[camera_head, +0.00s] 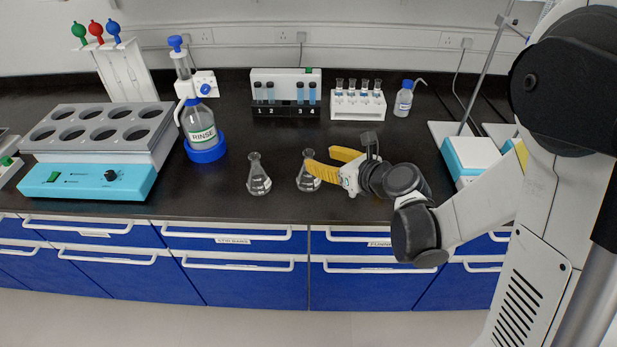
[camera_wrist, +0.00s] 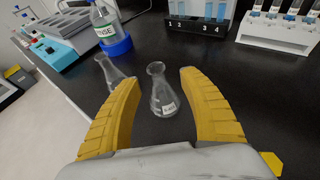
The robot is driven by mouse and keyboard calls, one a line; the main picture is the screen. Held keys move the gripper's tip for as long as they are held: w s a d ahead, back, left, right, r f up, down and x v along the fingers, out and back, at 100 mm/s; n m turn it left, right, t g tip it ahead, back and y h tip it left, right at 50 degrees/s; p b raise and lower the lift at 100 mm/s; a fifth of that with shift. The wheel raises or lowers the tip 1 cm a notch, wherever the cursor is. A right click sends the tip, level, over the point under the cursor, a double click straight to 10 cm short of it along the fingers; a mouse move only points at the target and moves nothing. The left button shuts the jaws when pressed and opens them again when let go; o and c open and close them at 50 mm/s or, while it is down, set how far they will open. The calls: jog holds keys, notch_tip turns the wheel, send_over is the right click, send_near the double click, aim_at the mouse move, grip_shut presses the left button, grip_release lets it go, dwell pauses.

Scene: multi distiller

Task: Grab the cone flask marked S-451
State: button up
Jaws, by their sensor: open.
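Two clear glass cone flasks stand upright on the black bench top. The right flask (camera_head: 304,182) is close to my gripper (camera_head: 326,161), and a yellow finger covers part of it in the head view. In the wrist view this flask (camera_wrist: 164,97) shows between my two open fingers (camera_wrist: 158,78), with a small white label too small to read surely. The left flask (camera_head: 259,180) stands apart to its left. In the wrist view this other flask (camera_wrist: 108,72) is partly hidden behind the left finger. My gripper is open and holds nothing.
A RINSE bottle (camera_head: 200,125) on a blue base (camera_head: 207,150) stands behind left, beside a blue heating block unit (camera_head: 88,183). A numbered rack (camera_head: 285,110), a white vial rack (camera_head: 358,104) and a small bottle (camera_head: 404,100) stand behind. The bench between is clear.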

aim_at(312, 156)
jog(key=b+x, duration=0.1)
jog(key=x, duration=0.2)
jog(key=b+x, duration=0.1)
jog(key=x, duration=0.1)
jog(key=shift+w+a+f, duration=0.1)
jog(key=shift+a, duration=0.4)
grip_shut()
jog(key=shift+d, duration=0.1)
